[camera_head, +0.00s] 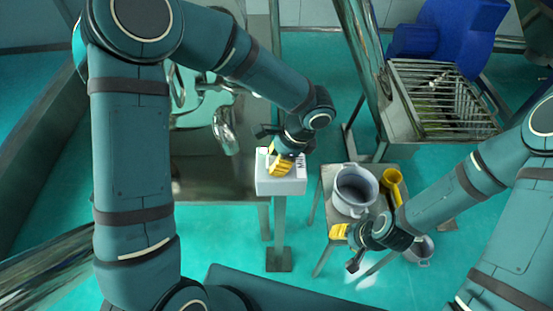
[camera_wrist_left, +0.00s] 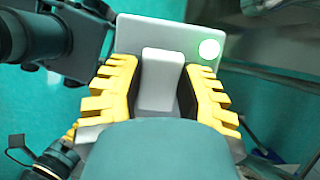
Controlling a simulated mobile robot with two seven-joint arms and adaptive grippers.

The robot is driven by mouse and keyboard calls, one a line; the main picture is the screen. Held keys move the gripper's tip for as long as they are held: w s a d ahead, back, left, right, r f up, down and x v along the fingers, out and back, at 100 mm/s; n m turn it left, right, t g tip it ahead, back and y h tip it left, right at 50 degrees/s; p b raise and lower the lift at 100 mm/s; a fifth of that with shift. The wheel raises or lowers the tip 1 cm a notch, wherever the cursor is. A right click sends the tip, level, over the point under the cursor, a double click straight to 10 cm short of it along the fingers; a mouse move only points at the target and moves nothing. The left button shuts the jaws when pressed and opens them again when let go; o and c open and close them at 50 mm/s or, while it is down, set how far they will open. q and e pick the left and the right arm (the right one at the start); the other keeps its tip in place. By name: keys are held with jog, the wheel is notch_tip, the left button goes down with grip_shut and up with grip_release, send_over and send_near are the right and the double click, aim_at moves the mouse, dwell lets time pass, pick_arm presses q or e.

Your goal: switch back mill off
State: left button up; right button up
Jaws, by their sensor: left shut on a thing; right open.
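The mill's switch box (camera_head: 282,186) is a pale grey box on a post, with partly covered lettering starting "MI". It fills the upper middle of the left wrist view (camera_wrist_left: 140,35), with a round pale green light (camera_wrist_left: 209,48) at its upper right. A grey block-shaped switch (camera_wrist_left: 160,80) stands out from its face. My left gripper (camera_head: 279,163) is over the box, its yellow fingers (camera_wrist_left: 155,95) either side of the switch and shut on it. My right gripper (camera_head: 340,231) is open beside the small table, below the pot.
A small table (camera_head: 326,185) right of the post holds a grey pot (camera_head: 355,188) and a yellow scoop-like item (camera_head: 393,182). Another metal pot (camera_head: 420,250) is lower right. A metal grate (camera_head: 440,100) and blue machine (camera_head: 450,35) stand at the upper right.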

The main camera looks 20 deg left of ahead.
pick_arm(q)
jog(key=o, duration=1.2)
jog(key=shift+f, duration=0.1)
jog(key=v, duration=1.2)
